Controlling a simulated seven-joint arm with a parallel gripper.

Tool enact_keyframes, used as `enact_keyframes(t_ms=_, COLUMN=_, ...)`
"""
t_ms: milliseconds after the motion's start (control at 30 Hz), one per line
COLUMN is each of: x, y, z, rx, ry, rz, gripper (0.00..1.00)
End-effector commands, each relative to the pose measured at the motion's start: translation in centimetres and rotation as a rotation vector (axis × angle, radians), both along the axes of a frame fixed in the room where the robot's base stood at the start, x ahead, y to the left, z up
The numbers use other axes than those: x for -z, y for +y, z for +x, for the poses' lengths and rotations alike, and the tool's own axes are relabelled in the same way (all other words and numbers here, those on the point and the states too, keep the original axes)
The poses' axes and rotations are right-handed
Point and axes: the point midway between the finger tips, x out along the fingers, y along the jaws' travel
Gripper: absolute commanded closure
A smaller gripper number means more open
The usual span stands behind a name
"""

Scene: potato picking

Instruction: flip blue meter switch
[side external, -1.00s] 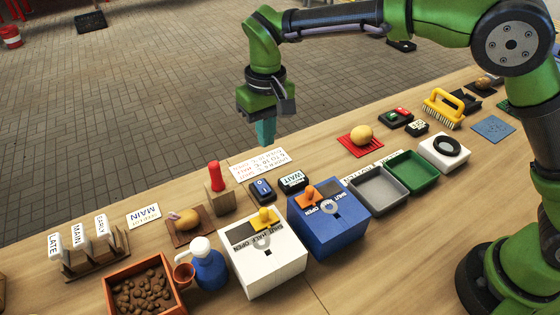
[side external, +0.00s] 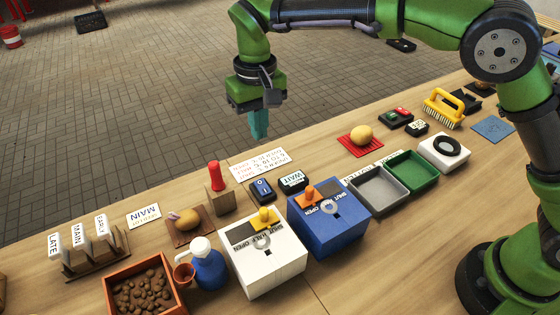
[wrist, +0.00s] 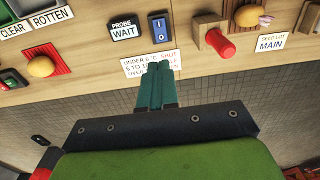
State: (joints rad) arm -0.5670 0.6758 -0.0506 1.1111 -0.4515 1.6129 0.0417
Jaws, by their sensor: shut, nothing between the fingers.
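The blue rocker switch (side external: 262,189) sits in a dark housing on the table, beside the small display reading WAIT (side external: 293,181). In the wrist view the blue switch (wrist: 160,26) has white marks on its face, and the display (wrist: 123,30) reads PROBE WAIT. I cannot tell which way the rocker is tipped. In the wrist view my gripper's teal fingertips (wrist: 159,66) overlap the printed card and point toward the switch.
A printed card (side external: 259,165) lies behind the switch. A red-topped wooden post (side external: 216,190) stands left of it. A potato (side external: 361,133) lies on a red mat to the right.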

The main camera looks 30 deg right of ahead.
Motion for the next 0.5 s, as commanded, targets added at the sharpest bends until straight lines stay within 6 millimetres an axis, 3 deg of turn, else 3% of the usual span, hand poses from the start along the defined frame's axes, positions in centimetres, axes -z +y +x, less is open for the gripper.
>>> enact_keyframes(t_ms=500, x=-0.56, y=0.03, z=-0.55, rx=-0.001, ry=-0.001, rz=0.001, gripper=1.00)
